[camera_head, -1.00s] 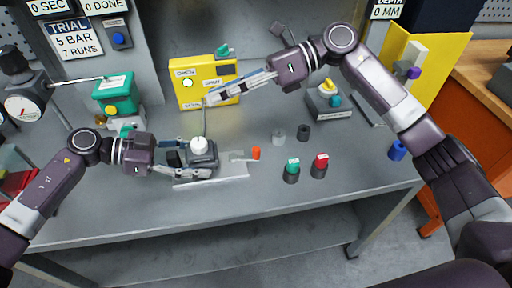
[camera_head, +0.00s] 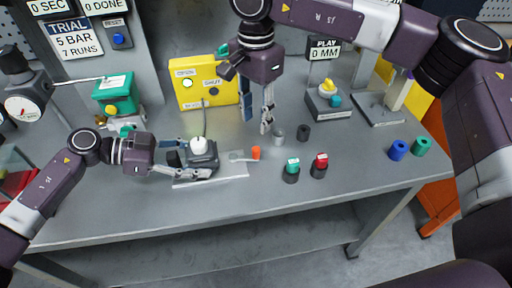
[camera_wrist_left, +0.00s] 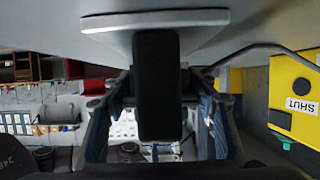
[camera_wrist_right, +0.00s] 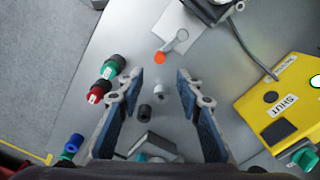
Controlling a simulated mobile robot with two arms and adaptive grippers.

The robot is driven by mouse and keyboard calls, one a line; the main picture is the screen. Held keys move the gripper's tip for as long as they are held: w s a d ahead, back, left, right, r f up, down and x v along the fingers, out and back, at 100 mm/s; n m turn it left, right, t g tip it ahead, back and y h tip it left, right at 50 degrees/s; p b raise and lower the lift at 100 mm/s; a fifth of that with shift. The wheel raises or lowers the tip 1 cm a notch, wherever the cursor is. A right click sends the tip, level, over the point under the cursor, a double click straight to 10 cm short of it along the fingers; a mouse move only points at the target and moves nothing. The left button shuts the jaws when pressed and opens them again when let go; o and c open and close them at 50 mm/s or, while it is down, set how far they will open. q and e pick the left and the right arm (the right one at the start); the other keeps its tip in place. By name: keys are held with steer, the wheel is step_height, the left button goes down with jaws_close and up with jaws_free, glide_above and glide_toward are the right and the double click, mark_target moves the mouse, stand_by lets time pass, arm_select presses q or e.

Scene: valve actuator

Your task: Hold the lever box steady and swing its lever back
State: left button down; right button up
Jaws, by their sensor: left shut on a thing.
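The lever box (camera_head: 203,157) is a dark box with a white domed top, on a pale plate (camera_head: 212,181) at the bench front. Its short grey lever (camera_head: 240,157) points right and ends in an orange tip (camera_head: 255,153). In the right wrist view the orange tip (camera_wrist_right: 159,57) lies beyond my fingers. My left gripper (camera_head: 182,158) is shut on the box from the left; a black part (camera_wrist_left: 157,85) stands between its fingers in the left wrist view. My right gripper (camera_head: 257,118) points down, open and empty, behind the lever tip and apart from it.
A yellow panel (camera_head: 205,84) stands behind, with a cable to the box. A grey cylinder (camera_head: 278,136) and black cylinder (camera_head: 304,132) stand right of my right fingers. Green-topped (camera_head: 292,168) and red-topped (camera_head: 320,163) pieces stand in front. The bench between lever and these pieces is clear.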

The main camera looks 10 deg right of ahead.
mark_target(256, 149)
step_height(256, 149, down, 12)
steer(key=shift+r, duration=0.2)
jaws_close()
stand_by(0.4)
